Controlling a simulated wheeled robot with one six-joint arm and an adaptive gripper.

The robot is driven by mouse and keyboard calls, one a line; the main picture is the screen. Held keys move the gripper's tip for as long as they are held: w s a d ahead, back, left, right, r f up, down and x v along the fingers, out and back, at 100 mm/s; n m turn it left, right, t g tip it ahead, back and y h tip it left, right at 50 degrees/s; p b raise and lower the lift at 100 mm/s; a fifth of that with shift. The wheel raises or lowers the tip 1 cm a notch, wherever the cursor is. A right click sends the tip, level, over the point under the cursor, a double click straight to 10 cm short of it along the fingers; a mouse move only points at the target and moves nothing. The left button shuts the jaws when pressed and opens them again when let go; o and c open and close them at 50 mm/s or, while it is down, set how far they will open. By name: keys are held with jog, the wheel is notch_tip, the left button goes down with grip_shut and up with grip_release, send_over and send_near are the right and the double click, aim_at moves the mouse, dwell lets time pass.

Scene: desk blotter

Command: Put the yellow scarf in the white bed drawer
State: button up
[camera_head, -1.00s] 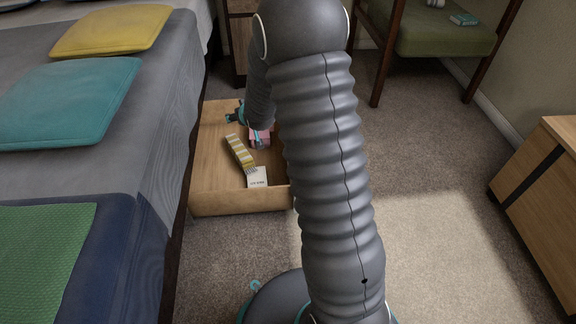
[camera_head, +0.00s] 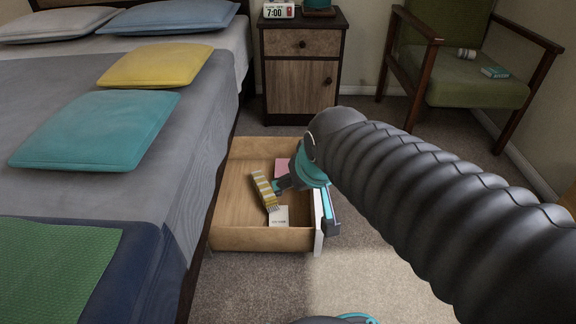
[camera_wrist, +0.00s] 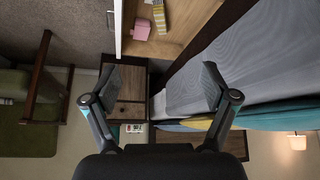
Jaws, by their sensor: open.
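The yellow-and-white striped scarf (camera_head: 262,187) lies folded in the open bed drawer (camera_head: 234,241), a wooden box with a white front at its right. My gripper (camera_head: 305,206) is at the drawer's right side, near the white front, and looks empty. The scarf is a little left of it. In the wrist view my gripper (camera_wrist: 160,88) is open with nothing between its fingers. There the scarf (camera_wrist: 159,18) shows at the top edge inside the drawer, beyond the fingers.
A white card or box (camera_head: 279,216) and a pink item (camera_head: 282,166) also lie in the drawer. The bed (camera_head: 185,150) borders it on the left. A nightstand (camera_head: 301,82) and a green chair (camera_head: 455,88) stand behind. Carpet is clear in front.

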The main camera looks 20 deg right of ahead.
jog(key=s, duration=0.7)
jog(key=shift+s+a+g, duration=0.25)
jog(key=shift+s+g, duration=0.05)
jog(key=shift+g, duration=0.1)
jog(key=shift+f, duration=0.1)
